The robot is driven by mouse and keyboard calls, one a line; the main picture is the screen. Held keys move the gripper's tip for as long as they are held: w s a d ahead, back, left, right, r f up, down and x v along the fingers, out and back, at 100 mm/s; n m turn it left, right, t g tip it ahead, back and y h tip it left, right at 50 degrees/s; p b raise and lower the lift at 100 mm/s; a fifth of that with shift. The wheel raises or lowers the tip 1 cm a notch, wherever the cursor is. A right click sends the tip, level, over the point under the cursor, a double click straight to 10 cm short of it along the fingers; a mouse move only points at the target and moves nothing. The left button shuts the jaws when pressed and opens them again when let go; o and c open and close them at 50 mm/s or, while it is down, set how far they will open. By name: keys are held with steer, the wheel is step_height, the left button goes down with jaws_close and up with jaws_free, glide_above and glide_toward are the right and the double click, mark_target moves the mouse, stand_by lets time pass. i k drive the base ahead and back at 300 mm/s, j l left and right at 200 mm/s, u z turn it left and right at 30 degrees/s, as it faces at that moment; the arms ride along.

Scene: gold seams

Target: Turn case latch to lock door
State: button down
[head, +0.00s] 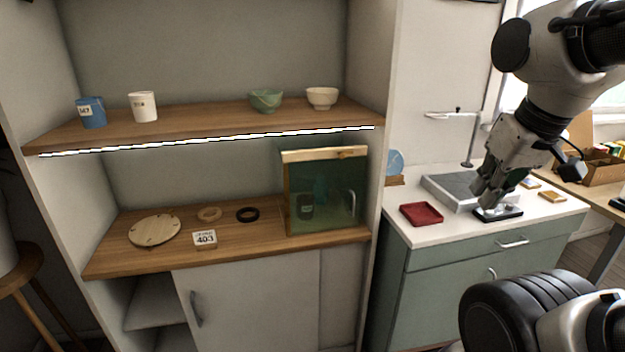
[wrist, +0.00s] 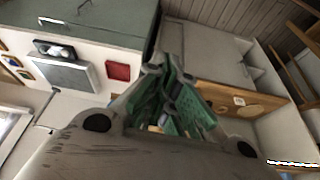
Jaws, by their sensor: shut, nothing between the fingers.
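The display case (head: 287,190) stands at the right end of the lower wooden shelf. It has a wooden frame and a greenish clear front door with a pale upright handle (head: 352,204). A small tan piece (head: 347,152) at the top right of the frame may be the latch; its turn is too small to tell. The door looks closed. A dark labelled vessel (head: 306,205) shows behind the glass. My gripper (head: 480,193) is shut and empty over the white counter, right of the case and well apart from it. Its fingers (wrist: 155,66) also show in the wrist view.
The counter holds a red tray (head: 421,214), a grey slab (head: 450,188) and a black-based item (head: 497,213) close under my gripper. A white upright panel (head: 385,130) separates counter and shelves. The lower shelf has a round wooden board (head: 154,230), two rings and a "403" card (head: 205,239).

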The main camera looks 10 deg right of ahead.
mark_target(341, 154)
steer(key=j+z, duration=0.35)
steer(key=k+j+z, duration=0.15)
steer(key=j+z, duration=0.15)
steer(key=k+j+z, duration=0.1)
steer(key=j+z, duration=0.25)
